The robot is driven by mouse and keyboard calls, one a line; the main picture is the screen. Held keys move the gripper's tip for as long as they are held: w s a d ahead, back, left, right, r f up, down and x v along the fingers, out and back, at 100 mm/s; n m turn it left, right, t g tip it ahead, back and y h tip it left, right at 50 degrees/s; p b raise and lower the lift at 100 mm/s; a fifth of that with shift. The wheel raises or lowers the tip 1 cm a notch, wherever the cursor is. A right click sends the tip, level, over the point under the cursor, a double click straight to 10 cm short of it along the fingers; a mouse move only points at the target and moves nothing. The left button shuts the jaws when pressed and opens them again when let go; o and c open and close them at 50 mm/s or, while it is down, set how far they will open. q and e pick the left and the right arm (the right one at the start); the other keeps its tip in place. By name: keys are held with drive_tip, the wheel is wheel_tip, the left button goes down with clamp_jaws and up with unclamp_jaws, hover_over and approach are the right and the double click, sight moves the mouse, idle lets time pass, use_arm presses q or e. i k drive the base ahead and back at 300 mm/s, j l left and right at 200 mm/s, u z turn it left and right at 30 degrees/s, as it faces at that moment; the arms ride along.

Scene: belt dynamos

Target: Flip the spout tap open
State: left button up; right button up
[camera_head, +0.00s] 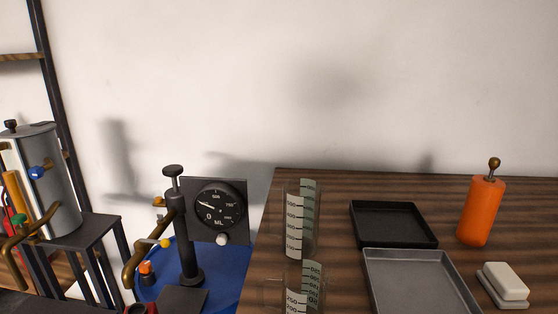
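A curved brass spout (136,262) hangs beside a black column with a round top knob (173,171). A small lever with a yellow tip (165,243) sticks out from this spout, roughly level. An orange knob (158,202) sits higher on the same pipework. A second brass spout (38,228) is at the far left, by a steel tank (62,190) with a blue knob (37,172) and a green knob (18,220). I cannot tell from this view which tap is open or shut. Neither of my grippers shows.
A dial gauge (219,206) reading in ML stands behind the column on a blue round base (225,280). Graduated glass cylinders (301,225), a black tray (392,208), a grey tray (418,256), an orange bottle (481,211) and a white block (503,281) occupy the wooden table (335,270).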

sight(165, 242)
drive_tip(key=k, duration=1)
